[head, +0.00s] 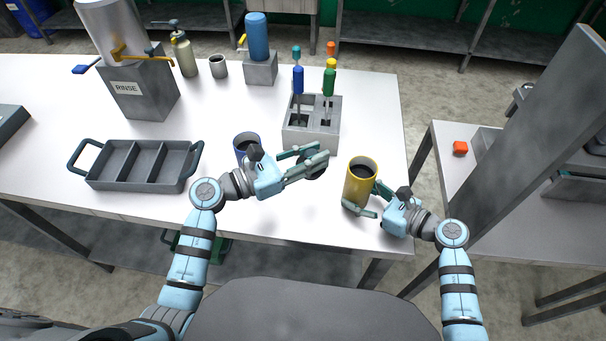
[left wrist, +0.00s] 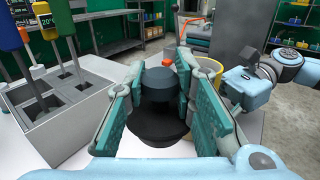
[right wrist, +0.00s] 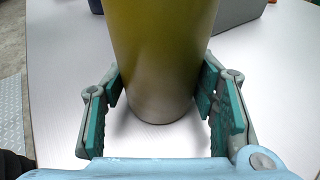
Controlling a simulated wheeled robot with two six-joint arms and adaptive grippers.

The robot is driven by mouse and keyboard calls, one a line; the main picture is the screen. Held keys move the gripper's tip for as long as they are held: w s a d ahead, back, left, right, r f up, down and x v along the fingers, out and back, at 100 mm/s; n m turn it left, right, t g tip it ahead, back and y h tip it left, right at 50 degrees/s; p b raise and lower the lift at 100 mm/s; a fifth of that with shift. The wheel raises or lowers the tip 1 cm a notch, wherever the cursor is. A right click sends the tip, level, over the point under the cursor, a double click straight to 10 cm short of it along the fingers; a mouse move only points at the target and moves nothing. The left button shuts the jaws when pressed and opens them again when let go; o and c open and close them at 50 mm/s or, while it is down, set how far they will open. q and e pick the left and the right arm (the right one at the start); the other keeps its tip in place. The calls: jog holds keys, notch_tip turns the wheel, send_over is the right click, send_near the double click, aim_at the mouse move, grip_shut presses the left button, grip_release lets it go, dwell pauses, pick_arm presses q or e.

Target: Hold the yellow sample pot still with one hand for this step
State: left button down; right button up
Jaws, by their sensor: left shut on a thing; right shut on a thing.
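The yellow sample pot (head: 358,184) stands upright near the table's front right corner, with dark contents under its open rim. My right gripper (head: 364,199) is shut on its lower part, a finger on each side. In the right wrist view the yellow pot (right wrist: 160,60) fills the space between the fingers. My left gripper (head: 322,158) is shut on a dark round lid-like piece with a knob (left wrist: 160,88), left of the pot and apart from it. In the left wrist view the yellow pot (left wrist: 207,70) is partly hidden behind a finger.
A blue pot (head: 246,141) stands behind my left wrist. A grey block (head: 312,138) holding blue- and green-handled tools is behind my left gripper. A grey divided tray (head: 140,178) lies left. The rinse tank (head: 140,95) stands at the back left. The table ends just right of the pot.

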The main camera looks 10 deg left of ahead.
pick_arm(q)
jog(key=d+r+m+g+h, duration=0.3)
jog(key=d+r+m+g, duration=0.4)
jog(key=d+g, duration=0.45)
jog(key=shift+m+g, duration=0.25)
jog(key=shift+m, duration=0.25)
jog(key=shift+w+a+f, duration=0.1)
jog(key=shift+w+f, duration=0.05)
jog(key=shift+f, duration=1.15)
jog(key=shift+w+a+f, duration=0.1)
jog(key=shift+f, duration=1.15)
jog(key=shift+f, duration=0.6)
jog(key=c, duration=1.3)
grip_release()
notch_tip(320, 180, up, 10)
jog(key=shift+r, duration=0.1)
